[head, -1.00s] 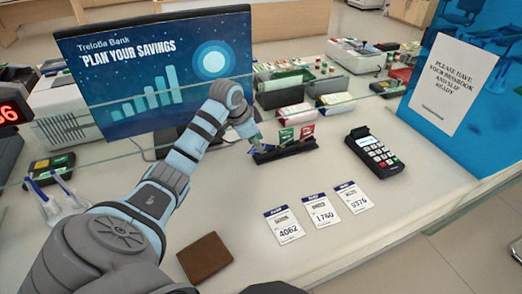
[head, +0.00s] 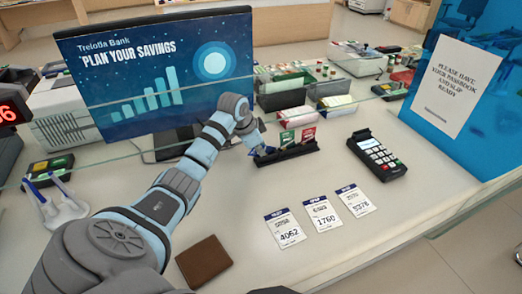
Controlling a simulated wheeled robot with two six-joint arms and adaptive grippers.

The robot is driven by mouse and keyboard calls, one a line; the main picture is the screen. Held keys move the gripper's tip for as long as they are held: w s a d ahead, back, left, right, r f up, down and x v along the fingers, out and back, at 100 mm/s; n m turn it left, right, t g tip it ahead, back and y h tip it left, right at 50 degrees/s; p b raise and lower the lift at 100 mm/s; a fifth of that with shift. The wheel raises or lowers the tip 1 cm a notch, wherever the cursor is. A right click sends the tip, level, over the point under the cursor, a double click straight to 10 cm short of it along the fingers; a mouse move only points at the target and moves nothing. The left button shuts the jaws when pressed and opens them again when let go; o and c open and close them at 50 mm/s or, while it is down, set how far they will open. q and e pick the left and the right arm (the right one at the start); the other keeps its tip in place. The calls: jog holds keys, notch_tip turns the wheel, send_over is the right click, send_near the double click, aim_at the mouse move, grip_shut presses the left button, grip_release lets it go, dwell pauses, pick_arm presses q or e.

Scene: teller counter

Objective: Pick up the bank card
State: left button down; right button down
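A low black holder (head: 288,154) stands on the counter with several small cards in it. A green card (head: 287,138) and a red card (head: 308,134) stand upright in it, and blue card edges (head: 266,150) show at its left end. Which of them is the bank card I cannot tell. My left gripper (head: 257,148) points down at the holder's left end, at the blue edges. Its fingers are small and partly hidden, so I cannot tell whether they are open or shut. My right gripper is out of view.
A card terminal (head: 376,155) stands right of the holder. Three numbered slips (head: 322,214) lie in front, and a brown wallet (head: 204,260) lies near the front edge. A glass screen crosses the counter, with a blue monitor (head: 155,75) behind it.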

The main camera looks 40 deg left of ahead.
pick_arm(q)
jog(key=shift+r, duration=0.15)
notch_tip(320, 180, up, 20)
jog(key=p, duration=0.3)
jog(key=shift+p, duration=0.4)
notch_tip(320, 180, up, 4)
jog(key=p, duration=0.5)
jog(key=shift+r, duration=0.15)
